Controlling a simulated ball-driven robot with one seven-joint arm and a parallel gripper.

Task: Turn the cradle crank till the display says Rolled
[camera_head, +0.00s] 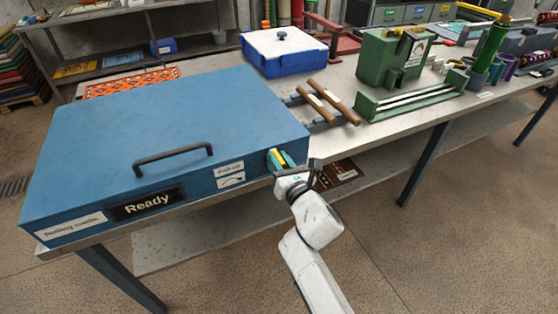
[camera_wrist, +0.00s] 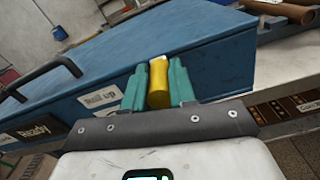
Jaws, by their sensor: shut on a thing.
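The blue machine (camera_head: 160,125) fills the left part of the bench in the head view. Its front display (camera_head: 147,204) reads "Ready"; the wrist view also shows this display (camera_wrist: 40,132). A "Roll up" label (camera_head: 230,172) with an arrow sits to the right of the display. At the machine's front right corner, my gripper (camera_wrist: 158,88) is shut on the yellow crank handle (camera_wrist: 159,78), with a green finger on each side. The handle's lower part and the crank arm are hidden by the fingers and palm.
Two brown rollers (camera_head: 334,102) lie on dark arms at the machine's right end. A blue box with a white lid (camera_head: 284,48) stands behind. A green machine (camera_head: 395,58) and a green roller tray (camera_head: 410,97) stand further right. The floor in front is clear.

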